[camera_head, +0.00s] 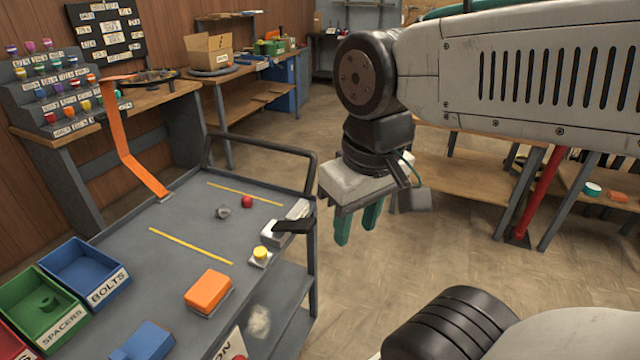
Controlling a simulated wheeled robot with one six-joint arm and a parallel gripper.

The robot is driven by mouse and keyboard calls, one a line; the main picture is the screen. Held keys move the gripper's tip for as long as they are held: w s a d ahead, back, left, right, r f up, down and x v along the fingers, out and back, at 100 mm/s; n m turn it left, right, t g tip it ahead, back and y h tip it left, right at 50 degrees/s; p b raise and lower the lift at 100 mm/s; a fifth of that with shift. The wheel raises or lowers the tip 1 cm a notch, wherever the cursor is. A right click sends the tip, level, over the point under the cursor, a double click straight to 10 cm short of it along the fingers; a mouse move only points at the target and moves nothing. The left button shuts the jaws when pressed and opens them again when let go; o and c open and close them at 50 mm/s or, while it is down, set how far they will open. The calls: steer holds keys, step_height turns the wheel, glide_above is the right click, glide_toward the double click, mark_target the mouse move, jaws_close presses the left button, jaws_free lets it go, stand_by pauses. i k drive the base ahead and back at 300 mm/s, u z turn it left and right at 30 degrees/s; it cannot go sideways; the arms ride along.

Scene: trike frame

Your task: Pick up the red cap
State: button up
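A small round red cap (247,202) sits on the grey cart top (190,225), near the cart's right side and close to a yellow line. My gripper (355,236) hangs to the right of the cart with its teal fingers pointing down. A gap shows between the fingers, and nothing is held there. It is well apart from the red cap.
A grey metal piece (223,212) lies left of the cap. A yellow-topped block (261,254) and an orange block (208,291) lie nearer. The cart's dark handle (262,147) rises behind. Blue (85,272) and green (42,308) bins stand at left.

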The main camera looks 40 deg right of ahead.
mark_target(247, 201)
steer(key=z, duration=1.95)
steer(key=i, duration=2.35)
steer(key=u, duration=3.1)
steer(key=i, duration=0.5)
steer(key=z, duration=0.05)
